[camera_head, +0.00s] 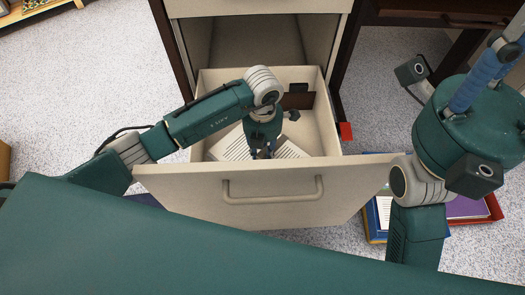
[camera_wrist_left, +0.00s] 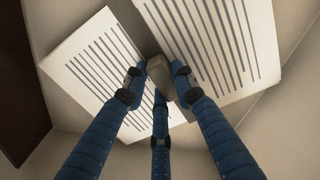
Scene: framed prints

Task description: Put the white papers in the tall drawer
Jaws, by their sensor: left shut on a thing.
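The beige tall drawer (camera_head: 183,188) is pulled open in the head view. White papers with dark printed lines lie inside it: one part (camera_head: 231,147) is left of my left gripper (camera_head: 262,153) and another part (camera_head: 289,150) is right of it. The left wrist view shows a left sheet (camera_wrist_left: 92,62) and a right sheet (camera_wrist_left: 222,40). My left gripper (camera_wrist_left: 158,88) reaches down into the drawer, shut at the papers; its fingertips partly hide what they hold. My right gripper (camera_head: 487,75) is at the right edge, raised outside the drawer, its fingertips partly cut off.
A dark item (camera_head: 297,97) stands at the drawer's back right. The cabinet opening (camera_head: 255,45) is behind the drawer. Books and folders (camera_head: 377,222) lie on the floor at right, below my right arm. Speckled floor (camera_head: 80,90) is clear at left.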

